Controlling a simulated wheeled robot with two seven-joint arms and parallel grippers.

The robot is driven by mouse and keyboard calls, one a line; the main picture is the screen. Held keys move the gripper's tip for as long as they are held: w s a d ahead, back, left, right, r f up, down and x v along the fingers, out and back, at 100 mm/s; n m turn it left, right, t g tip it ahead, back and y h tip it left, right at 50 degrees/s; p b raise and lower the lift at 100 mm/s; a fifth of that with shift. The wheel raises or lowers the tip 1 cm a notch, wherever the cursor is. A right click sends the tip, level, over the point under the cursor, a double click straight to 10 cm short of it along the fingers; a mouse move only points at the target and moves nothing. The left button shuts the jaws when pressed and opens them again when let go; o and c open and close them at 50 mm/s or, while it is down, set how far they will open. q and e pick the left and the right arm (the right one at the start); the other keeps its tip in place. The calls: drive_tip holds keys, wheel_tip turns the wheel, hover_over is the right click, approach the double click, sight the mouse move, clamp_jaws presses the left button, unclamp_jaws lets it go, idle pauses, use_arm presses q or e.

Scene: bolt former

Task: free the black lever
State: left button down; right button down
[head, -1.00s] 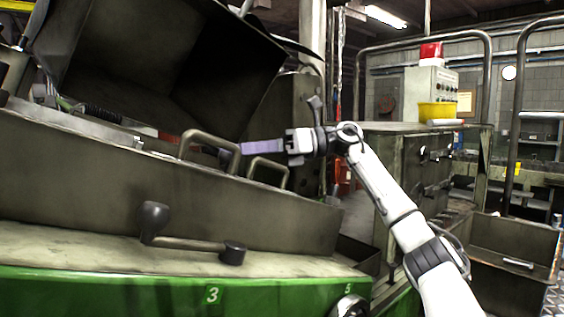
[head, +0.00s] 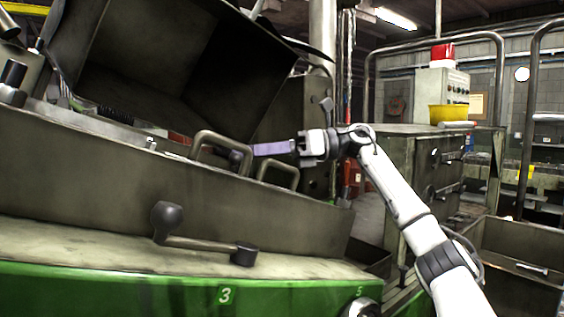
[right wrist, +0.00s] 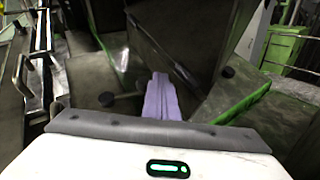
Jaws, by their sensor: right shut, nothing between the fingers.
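A black crank-shaped lever (head: 205,243) with a knob at each end lies along the front ledge in the head view. Another dark knob (head: 236,156) shows just left of my right gripper's tips, partly behind a metal handle. My right gripper (head: 254,150) has its purple fingers shut and empty, pointing left over the sloped panel. Contact cannot be told. My left gripper is out of view.
Two looped metal handles, one (head: 221,146) nearer and one (head: 277,172) by the gripper, rise from the sloped metal panel (head: 130,175). A large open dark hood (head: 190,60) stands behind. A cabinet with a yellow bin (head: 448,112) stands at the right.

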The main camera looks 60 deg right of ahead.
drive_tip(key=b+v, duration=0.2)
drive_tip(key=v, duration=0.5)
drive_tip(key=shift+s, duration=0.1)
idle(0.4)
